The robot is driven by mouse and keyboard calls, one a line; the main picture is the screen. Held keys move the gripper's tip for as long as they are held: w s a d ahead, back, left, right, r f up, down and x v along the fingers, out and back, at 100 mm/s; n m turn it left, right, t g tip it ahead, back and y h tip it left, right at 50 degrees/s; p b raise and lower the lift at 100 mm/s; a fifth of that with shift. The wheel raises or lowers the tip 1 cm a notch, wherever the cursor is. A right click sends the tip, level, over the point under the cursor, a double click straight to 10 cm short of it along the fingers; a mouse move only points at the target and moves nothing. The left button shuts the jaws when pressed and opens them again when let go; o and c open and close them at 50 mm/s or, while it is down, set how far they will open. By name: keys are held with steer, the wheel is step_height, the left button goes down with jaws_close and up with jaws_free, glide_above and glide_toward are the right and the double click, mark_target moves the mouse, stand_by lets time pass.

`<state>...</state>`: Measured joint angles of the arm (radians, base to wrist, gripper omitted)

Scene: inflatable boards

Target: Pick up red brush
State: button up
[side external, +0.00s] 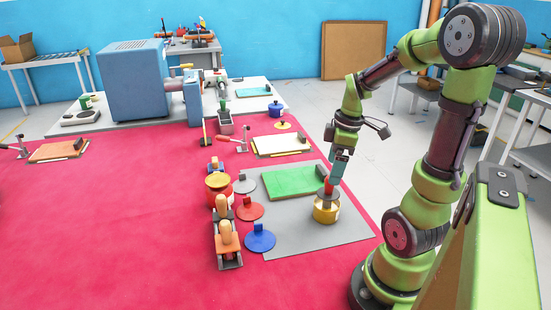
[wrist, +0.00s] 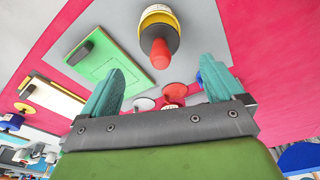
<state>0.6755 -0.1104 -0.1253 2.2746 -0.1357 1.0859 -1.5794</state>
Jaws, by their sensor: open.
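The red brush (side external: 328,187) shows a red handle pointing up from a yellow pot (side external: 325,213) on the grey mat. In the wrist view the red handle (wrist: 160,55) sits above a dark round part, with the yellow and white pot (wrist: 157,14) behind. My gripper (side external: 335,176) is just above the handle in the side view. In the wrist view my gripper (wrist: 165,80) has its two teal fingers wide apart. The handle lies between and beyond the fingertips, with nothing held. The brush's lower end is hidden.
A green board (side external: 294,182) lies beside the pot on the grey mat (side external: 290,238). Blue (side external: 260,240), red (side external: 249,211) and grey (side external: 245,185) discs with upright tabs lie to the left. Wooden-handled tools (side external: 228,240) stand farther left. The mat's front right is clear.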

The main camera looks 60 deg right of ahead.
mark_target(329, 193)
steer(key=shift+w+a+f, duration=0.1)
steer(key=shift+w+f, duration=0.1)
steer(key=shift+f, duration=1.5)
steer(key=shift+w+a+f, duration=0.1)
steer(key=shift+w+f, duration=0.1)
steer(key=shift+f, duration=1.5)
steer(key=c, duration=1.1)
step_height(329, 193, up, 10)
steer(key=shift+r, duration=0.1)
steer(key=o, duration=0.3)
steer(key=shift+c, duration=1)
